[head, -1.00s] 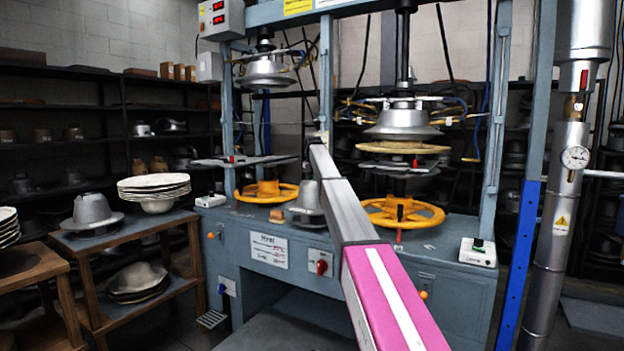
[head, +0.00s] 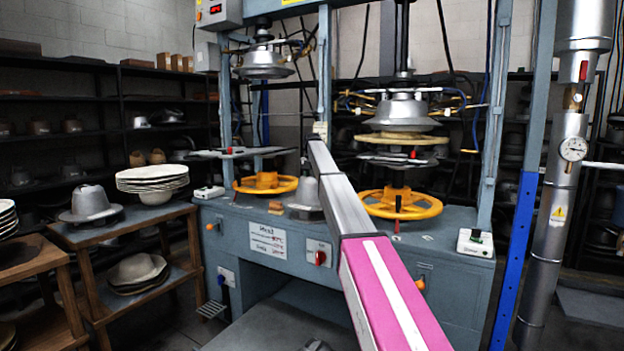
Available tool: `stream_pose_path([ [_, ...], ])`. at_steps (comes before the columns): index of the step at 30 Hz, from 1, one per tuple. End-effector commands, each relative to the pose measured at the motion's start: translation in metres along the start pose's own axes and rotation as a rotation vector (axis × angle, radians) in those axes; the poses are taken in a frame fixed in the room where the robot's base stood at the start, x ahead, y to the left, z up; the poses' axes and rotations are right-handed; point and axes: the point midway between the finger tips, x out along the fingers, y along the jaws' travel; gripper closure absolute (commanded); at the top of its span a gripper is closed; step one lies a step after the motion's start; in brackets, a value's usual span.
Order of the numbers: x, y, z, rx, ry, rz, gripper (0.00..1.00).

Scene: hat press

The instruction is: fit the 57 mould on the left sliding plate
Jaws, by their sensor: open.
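The left sliding plate (head: 232,153) is a dark flat plate on the left station of the press, above a yellow handwheel. It looks bare, with a small red knob on it. A grey metal mould (head: 304,193) stands on the press bed just left of my arm, partly hidden by it; its number cannot be read. Another grey domed mould (head: 90,203) stands on the wooden table at the left. My arm reaches from the lower right to the press, its visible end near the middle upright. My gripper is not visible beyond that end.
A silver upper form (head: 263,66) hangs over the left plate. Yellow handwheels (head: 266,183) (head: 399,204) sit below both stations. Press uprights (head: 325,70) flank the stations. Stacked pale forms (head: 152,180) stand on the wooden table (head: 125,228). A steel pipe (head: 552,230) stands at the right.

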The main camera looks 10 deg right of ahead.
Motion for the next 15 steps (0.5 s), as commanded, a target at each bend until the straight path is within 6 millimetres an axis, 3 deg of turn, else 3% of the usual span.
stream_pose_path([
  [8, -0.021, 0.001, 0.001, 0.0, -0.001, 0.001, 0.55],
  [15, -0.065, 0.001, 0.001, 0.001, -0.002, 0.0, 0.55],
])
